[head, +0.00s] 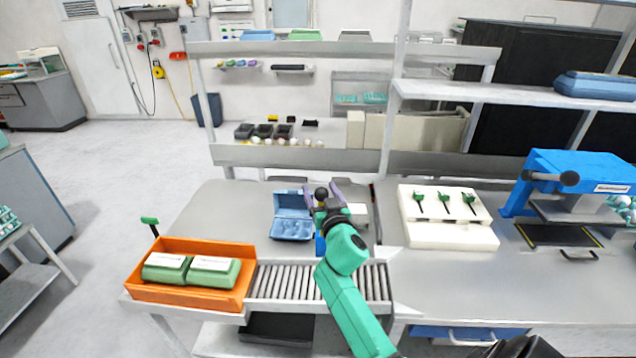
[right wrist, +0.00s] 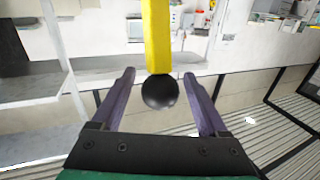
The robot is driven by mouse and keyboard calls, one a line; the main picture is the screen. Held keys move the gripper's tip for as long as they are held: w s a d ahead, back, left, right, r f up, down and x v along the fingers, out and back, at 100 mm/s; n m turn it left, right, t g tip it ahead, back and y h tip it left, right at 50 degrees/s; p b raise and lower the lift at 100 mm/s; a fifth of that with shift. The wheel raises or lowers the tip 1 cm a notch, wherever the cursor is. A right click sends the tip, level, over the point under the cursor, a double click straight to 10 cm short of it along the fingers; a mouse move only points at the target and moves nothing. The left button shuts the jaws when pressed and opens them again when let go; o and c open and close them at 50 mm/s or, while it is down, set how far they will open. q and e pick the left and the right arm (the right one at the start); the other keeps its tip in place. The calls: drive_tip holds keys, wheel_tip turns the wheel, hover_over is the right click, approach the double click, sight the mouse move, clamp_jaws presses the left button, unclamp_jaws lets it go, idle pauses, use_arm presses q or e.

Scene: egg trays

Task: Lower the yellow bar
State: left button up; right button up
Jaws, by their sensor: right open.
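The yellow bar (right wrist: 157,38) comes down from the top of the right wrist view and ends in a black ball knob (right wrist: 159,92). The knob also shows in the head view (head: 321,193), where I cannot make out the bar itself. My right gripper (right wrist: 160,88) has its two purple fingers apart, one on each side of the knob, with visible gaps to both. In the head view my right gripper (head: 322,192) is over the back of the work table. My left gripper is not in view.
A blue egg carton (head: 291,229) stands open just left of my right gripper. A white block (head: 450,235) with green-handled tools and a blue press (head: 575,175) stand to the right.

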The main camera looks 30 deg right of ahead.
drive_tip(key=shift+x, duration=1.05)
clamp_jaws()
drive_tip(key=shift+f, duration=0.1)
idle(0.5)
